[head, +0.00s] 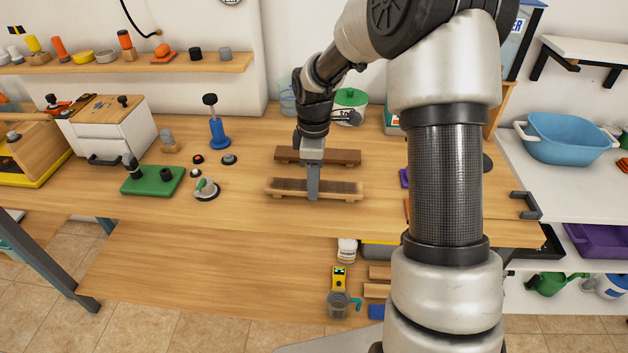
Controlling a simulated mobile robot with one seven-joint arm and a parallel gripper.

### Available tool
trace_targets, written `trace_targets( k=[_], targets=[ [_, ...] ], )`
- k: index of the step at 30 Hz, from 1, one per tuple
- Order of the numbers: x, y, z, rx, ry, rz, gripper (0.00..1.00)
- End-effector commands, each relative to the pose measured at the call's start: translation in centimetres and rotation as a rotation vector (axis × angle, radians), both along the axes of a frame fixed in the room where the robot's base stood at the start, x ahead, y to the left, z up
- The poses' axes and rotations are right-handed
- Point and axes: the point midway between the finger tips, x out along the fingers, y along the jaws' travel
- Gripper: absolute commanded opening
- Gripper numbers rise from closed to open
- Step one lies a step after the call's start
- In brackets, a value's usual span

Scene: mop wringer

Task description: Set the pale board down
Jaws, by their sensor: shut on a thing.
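The pale board (342,190), a long light wooden piece with a darker strip on top and small blocks under its ends, lies level across the front middle of the workbench. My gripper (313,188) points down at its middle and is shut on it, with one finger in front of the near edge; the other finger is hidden. I cannot tell whether the board's feet touch the bench top or hang just above it. A similar darker brown board (340,158) lies parallel just behind it.
A green-lidded jar (351,100) stands behind. My arm hides part of the right side.

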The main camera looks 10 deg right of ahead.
Motion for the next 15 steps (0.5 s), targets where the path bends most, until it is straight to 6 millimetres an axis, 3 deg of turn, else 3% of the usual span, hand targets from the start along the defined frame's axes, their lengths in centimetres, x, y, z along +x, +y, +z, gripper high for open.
trace_targets(
  k=[4,5,8,15],
  targets=[
    [0.00,0.01,-0.39,0.000,0.000,0.000,0.15],
    [0.01,0.01,-0.33,0.000,0.000,0.000,0.42],
    [0.00,0.01,-0.30,0.000,0.000,0.000,0.57],
    [0.00,0.01,-0.28,0.000,0.000,0.000,0.57]
  ],
)
